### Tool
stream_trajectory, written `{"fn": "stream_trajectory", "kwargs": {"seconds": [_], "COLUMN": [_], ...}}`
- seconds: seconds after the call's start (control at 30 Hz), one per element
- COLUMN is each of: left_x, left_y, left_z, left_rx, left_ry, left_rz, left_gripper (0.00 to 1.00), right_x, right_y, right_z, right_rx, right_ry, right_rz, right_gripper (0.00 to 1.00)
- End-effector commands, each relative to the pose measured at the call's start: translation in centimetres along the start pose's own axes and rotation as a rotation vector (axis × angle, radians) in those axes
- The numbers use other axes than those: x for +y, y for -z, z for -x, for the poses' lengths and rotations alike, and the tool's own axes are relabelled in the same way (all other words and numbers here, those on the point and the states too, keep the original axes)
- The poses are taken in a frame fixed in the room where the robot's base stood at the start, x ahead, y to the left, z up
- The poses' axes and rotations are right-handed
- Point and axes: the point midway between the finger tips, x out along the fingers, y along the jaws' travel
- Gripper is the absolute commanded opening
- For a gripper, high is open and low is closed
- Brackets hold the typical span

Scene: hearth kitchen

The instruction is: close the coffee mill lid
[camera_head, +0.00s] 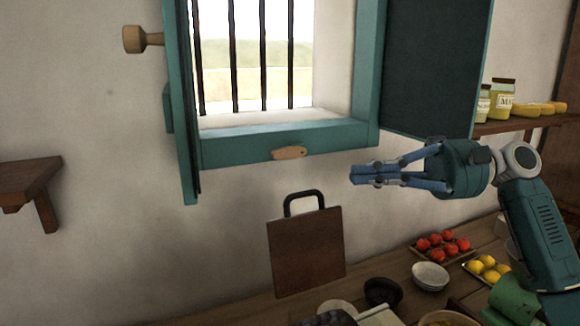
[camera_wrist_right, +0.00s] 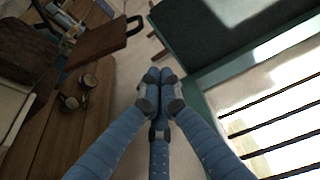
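I cannot make out a coffee mill or its lid in either view. My right gripper (camera_head: 360,175) is raised in front of the wall, below the window and above the counter. Its blue fingers are together at the tips with nothing between them. The closed fingertips also show in the right wrist view (camera_wrist_right: 157,76). My left gripper is not in view.
On the counter are a cutting board (camera_head: 306,252), a dark bowl (camera_head: 382,291), a pale bowl (camera_head: 430,276), tomatoes (camera_head: 442,243) and lemons (camera_head: 488,267). The teal window frame (camera_head: 240,152) and open shutter (camera_head: 432,70) are near my right gripper. A wall shelf (camera_head: 26,178) is at left.

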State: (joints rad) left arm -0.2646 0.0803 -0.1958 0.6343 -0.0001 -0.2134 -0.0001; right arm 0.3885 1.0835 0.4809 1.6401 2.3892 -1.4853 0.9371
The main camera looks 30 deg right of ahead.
Motion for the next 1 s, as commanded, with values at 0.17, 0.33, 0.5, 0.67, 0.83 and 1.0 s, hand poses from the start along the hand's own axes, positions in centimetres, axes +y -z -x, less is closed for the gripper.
{"fn": "stream_trajectory", "kwargs": {"seconds": [0.17, 0.33, 0.5, 0.67, 0.83, 1.0], "left_x": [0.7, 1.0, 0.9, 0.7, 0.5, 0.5], "left_y": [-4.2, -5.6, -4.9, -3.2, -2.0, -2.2], "left_z": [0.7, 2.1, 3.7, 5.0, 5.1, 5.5], "left_rx": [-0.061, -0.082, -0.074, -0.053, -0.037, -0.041], "left_ry": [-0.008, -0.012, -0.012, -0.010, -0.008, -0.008], "left_rz": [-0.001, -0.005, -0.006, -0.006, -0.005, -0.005], "left_gripper": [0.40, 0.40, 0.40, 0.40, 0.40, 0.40], "right_x": [-0.1, -0.4, -0.4, -0.5, 0.0, 0.0], "right_y": [0.0, -0.1, -0.1, -0.1, -1.8, -3.1], "right_z": [-0.7, -3.4, -7.0, -10.1, -9.4, -9.0], "right_rx": [-0.001, -0.003, -0.003, -0.003, 0.001, -0.001], "right_ry": [-0.001, -0.002, -0.002, -0.001, -0.001, 0.001], "right_rz": [0.000, -0.001, -0.002, 0.000, -0.002, -0.002], "right_gripper": [0.00, 0.00, 0.00, 0.00, 0.00, 0.00]}}
